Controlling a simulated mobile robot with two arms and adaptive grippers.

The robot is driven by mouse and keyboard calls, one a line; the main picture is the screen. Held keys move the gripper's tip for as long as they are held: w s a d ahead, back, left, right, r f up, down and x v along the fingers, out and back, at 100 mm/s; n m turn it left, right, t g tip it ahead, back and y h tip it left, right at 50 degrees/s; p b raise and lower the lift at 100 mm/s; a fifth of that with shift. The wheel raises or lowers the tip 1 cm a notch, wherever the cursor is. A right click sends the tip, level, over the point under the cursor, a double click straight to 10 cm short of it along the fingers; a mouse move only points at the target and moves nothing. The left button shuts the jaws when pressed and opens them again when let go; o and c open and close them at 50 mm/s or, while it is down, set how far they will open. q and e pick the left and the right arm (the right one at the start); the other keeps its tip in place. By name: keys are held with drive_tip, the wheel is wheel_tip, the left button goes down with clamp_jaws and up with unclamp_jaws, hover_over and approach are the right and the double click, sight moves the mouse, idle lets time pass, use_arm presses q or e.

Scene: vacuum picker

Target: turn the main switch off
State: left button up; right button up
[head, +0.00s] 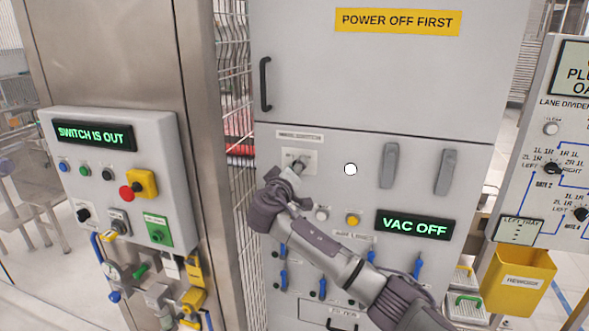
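The main switch (299,161) is a small grey handle on a pale plate, under a blurred label on the grey cabinet door. My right gripper (284,173) is just below and left of it, with its fingers close to the handle. I cannot tell whether the fingers touch the handle or how far apart they are. A display (418,226) at the lower right of the cabinet reads "VAC OFF" in green. My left gripper is not in view.
A left control box (160,130) has a display reading "SWITCH IS OUT". The cabinet (400,80) carries a yellow "POWER OFF FIRST" sign (398,21), two grey latches (389,166) and several blue valves below. A yellow bin (517,281) hangs at right.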

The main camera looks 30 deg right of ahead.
drive_tip(key=shift+c, duration=1)
drive_tip(key=shift+n, duration=0.3)
drive_tip(key=shift+f+n+p, duration=0.15)
drive_tip(key=shift+n+p, duration=1.55)
drive_tip(key=shift+n, duration=1.15)
drive_tip(key=shift+f+n+p, duration=0.2)
drive_tip(key=shift+n+p, duration=1.55)
drive_tip(key=shift+n, duration=1.15)
drive_tip(key=shift+f+n+p, duration=0.15)
drive_tip(key=shift+n+p, duration=1.55)
drive_tip(key=shift+n, duration=1.15)
drive_tip(key=o, duration=1.2)
drive_tip(key=shift+c, duration=0.2)
